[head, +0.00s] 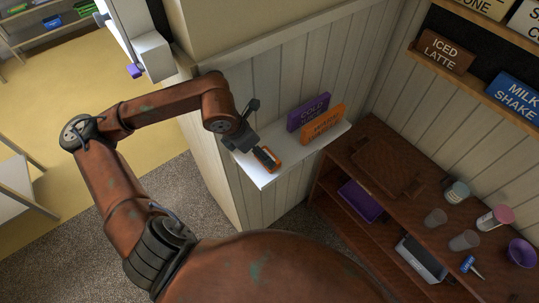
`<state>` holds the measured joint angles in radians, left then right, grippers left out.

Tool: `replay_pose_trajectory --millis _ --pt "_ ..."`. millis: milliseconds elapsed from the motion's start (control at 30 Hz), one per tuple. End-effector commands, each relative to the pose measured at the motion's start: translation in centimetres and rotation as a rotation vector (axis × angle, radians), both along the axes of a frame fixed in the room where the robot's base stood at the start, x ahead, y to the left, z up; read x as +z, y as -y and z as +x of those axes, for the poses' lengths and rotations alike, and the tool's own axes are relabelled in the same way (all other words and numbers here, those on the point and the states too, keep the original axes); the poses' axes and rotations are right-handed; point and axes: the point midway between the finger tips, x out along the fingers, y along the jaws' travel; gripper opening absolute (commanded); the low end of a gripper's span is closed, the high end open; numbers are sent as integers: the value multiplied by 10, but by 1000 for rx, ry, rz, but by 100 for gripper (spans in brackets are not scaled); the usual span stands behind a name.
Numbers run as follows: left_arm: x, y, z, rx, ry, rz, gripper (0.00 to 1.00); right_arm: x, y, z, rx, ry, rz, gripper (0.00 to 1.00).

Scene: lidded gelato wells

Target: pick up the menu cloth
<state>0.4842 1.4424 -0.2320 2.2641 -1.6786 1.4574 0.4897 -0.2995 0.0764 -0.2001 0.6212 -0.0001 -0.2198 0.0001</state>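I cannot pick out a menu cloth for certain in the head view. A small orange item with a dark middle (270,160) lies on the white ledge (265,181); it is too small to tell what it is. My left gripper (248,140) is over the left end of this ledge, just up and left of the orange item. I cannot tell whether they touch, or whether the fingers are open. My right gripper is not in view.
A purple sign (308,111) and an orange sign (323,124) stand at the ledge's back. At right, a brown counter (352,147) bears a brown tray-like board (380,168), several cups and a purple bowl (521,252). Signs fill the shelf above it.

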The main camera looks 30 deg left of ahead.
Motion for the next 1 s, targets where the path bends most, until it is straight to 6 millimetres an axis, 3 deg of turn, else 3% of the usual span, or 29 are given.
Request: replay_pose_trajectory --millis 400,567,833,1000 --pt "-38 9 23 -4 -4 -8 89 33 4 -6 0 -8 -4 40" --pt "-56 12 29 -5 -3 -7 89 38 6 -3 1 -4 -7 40" --pt "-59 12 30 -6 -2 -7 88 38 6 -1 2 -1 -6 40" --pt "-59 12 30 -6 -2 -7 77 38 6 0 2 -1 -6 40"
